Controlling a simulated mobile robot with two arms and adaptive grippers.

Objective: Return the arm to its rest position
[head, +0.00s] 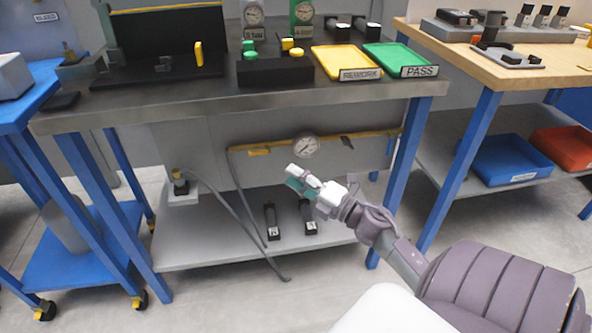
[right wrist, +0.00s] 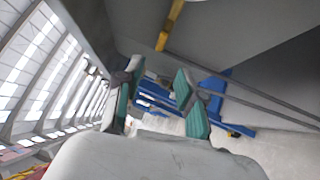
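My right arm reaches in from the lower right in the head view. Its right gripper (head: 292,177) is in front of the open space below the steel workbench (head: 140,108), between the bench top and its lower shelf. In the right wrist view the teal-padded fingers of this gripper (right wrist: 160,80) stand apart with nothing between them, so it is open and empty. No contact with the bench shows. My left arm and gripper are not in view.
On the bench are a yellow tray (head: 330,58), a green tray (head: 390,55) and a black button box (head: 275,73). A pressure gauge (head: 306,146) hangs behind the gripper. A lower shelf (head: 200,240) holds black devices. A wooden-topped bench (head: 560,70) stands right. Floor in front is clear.

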